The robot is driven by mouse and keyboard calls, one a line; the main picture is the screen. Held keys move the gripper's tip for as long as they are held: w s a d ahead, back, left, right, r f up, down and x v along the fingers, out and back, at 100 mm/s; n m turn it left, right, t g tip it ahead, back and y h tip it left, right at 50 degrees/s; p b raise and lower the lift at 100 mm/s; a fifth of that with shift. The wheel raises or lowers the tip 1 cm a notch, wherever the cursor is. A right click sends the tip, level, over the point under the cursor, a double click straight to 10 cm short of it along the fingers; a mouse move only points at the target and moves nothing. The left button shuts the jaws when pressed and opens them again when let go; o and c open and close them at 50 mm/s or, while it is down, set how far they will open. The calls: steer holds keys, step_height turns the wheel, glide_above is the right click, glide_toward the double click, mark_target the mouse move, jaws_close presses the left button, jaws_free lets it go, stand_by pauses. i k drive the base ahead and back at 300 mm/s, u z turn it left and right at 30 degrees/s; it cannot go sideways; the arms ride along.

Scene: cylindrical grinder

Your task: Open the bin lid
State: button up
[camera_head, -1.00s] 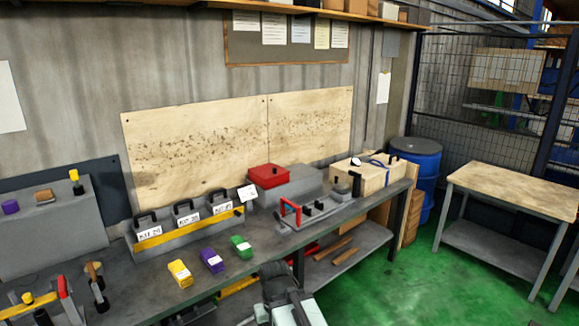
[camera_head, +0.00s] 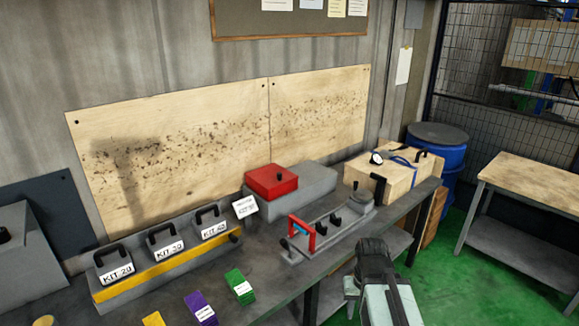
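Which part is the bin lid is not plain. Three kit boxes with black handles, KIT 20 (camera_head: 115,270), KIT 30 (camera_head: 166,245) and KIT 40 (camera_head: 212,226), stand in a grey rack behind a yellow bar (camera_head: 170,267). My arm's black and pale end part (camera_head: 376,262) shows at the lower right, in front of the bench and apart from these things. Its fingertips cannot be made out.
A fixture with a red handle (camera_head: 301,233) stands on the bench (camera_head: 265,262). Yellow, purple (camera_head: 200,308) and green blocks (camera_head: 239,286) lie near its front edge. A wooden box (camera_head: 395,178), blue drum (camera_head: 440,150) and wooden table (camera_head: 530,185) are at right. Green floor (camera_head: 490,270) is clear.

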mark_target(270, 176)
steer(key=u, duration=0.3)
steer(key=i, duration=1)
steer(key=u, duration=0.6)
steer(key=i, duration=0.4)
steer(key=u, duration=0.7)
steer(key=k, duration=0.8)
steer(key=u, duration=0.15)
steer(key=i, duration=0.9)
steer(key=z, duration=0.05)
